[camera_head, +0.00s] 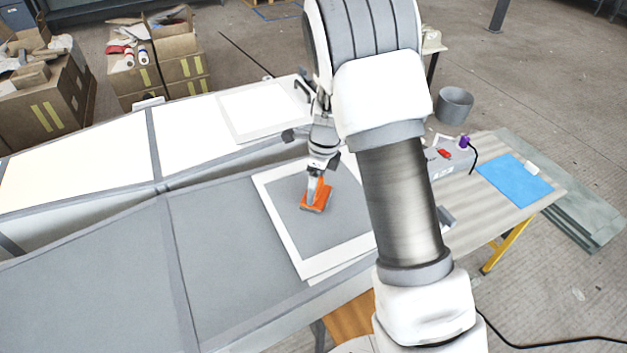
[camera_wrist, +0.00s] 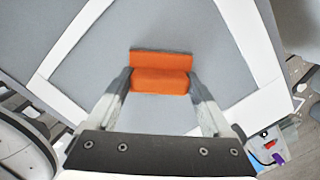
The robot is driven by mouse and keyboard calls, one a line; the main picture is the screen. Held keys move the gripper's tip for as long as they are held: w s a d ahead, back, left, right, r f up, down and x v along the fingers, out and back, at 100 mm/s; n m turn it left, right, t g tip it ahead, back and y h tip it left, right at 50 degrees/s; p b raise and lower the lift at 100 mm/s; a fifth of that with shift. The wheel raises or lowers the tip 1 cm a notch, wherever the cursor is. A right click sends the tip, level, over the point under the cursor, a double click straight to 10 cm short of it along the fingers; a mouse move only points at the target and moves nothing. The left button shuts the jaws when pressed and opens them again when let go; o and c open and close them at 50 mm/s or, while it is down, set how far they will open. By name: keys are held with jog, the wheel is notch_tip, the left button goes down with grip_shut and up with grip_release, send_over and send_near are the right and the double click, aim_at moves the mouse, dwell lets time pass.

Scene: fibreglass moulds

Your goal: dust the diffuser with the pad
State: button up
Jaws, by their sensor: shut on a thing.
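The orange pad (camera_head: 317,194) is held in my gripper (camera_head: 314,180), low over a flat grey panel with a wide white border, which looks like the diffuser (camera_head: 282,222). In the wrist view the pad (camera_wrist: 160,80) sits between the two fingers of my gripper (camera_wrist: 162,88), and the grey face of the diffuser (camera_wrist: 195,30) lies beneath it. My arm hides part of the panel's right side.
Large grey and white panels (camera_head: 90,285) spread to the left. On the right, a wooden table (camera_head: 520,205) carries a blue sheet (camera_head: 514,178) and a grey box (camera_head: 446,160) with a red part. A grey bucket (camera_head: 455,105) and cardboard boxes (camera_head: 180,60) stand behind.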

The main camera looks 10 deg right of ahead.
aim_at(321, 204)
jog(key=shift+s+d+r, duration=0.1)
jog(key=shift+s+d, duration=0.2)
jog(key=shift+s, duration=0.65)
jog(key=shift+s+d, duration=0.3)
jog(key=shift+s, duration=0.6)
jog(key=shift+s+d+f, duration=0.1)
jog(key=shift+s+d, duration=0.1)
jog(key=shift+s, duration=0.45)
jog(key=shift+s+d+f, duration=0.1)
jog(key=shift+s+d, duration=0.15)
jog(key=shift+s, duration=0.4)
jog(key=shift+s+d, duration=0.2)
jog(key=shift+s, duration=0.45)
notch_tip(321, 204, up, 6)
jog(key=p, duration=0.5)
jog(key=shift+p, duration=0.3)
notch_tip(321, 204, up, 3)
jog(key=p, duration=0.3)
